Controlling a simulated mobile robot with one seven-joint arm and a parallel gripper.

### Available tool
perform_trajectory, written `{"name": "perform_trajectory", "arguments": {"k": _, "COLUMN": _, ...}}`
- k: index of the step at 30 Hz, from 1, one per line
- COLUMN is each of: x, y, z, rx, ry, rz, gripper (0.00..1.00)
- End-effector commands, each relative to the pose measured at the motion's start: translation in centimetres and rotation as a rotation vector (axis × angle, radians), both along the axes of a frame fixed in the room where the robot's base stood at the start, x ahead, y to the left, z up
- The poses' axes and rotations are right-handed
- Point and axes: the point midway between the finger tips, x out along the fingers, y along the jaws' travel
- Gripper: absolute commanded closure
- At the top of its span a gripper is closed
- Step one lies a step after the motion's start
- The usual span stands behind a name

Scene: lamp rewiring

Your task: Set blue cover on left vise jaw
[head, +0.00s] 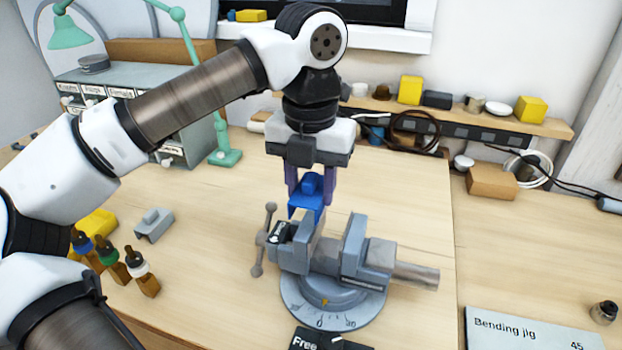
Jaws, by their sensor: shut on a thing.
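My gripper (311,188) points down and is shut on the blue cover (306,196). The blue cover is above the left vise jaw (307,238), close to its top; I cannot tell whether they touch. The grey vise (335,262) stands on a round swivel base on the bench. Its right jaw (353,243) is bare, and a gap lies between the two jaws. A grey cover-like block (153,225) lies on the bench to the left.
Small dropper bottles (140,272) and a yellow block (97,224) stand at the left. A green lamp (225,157) and a drawer cabinet (120,100) are behind. A "Bending jig" board (530,330) lies at front right. Bench around the vise is mostly clear.

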Motion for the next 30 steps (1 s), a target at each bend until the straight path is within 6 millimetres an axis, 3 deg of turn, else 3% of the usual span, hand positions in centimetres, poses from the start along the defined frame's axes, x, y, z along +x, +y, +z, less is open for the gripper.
{"name": "perform_trajectory", "arguments": {"k": 11, "x": 0.0, "y": 0.0, "z": -0.9, "rx": 0.000, "ry": 0.000, "rz": -0.001, "gripper": 0.85}}
{"name": "perform_trajectory", "arguments": {"k": 30, "x": 0.0, "y": 0.0, "z": -4.8, "rx": 0.000, "ry": -0.001, "rz": -0.001, "gripper": 0.85}}
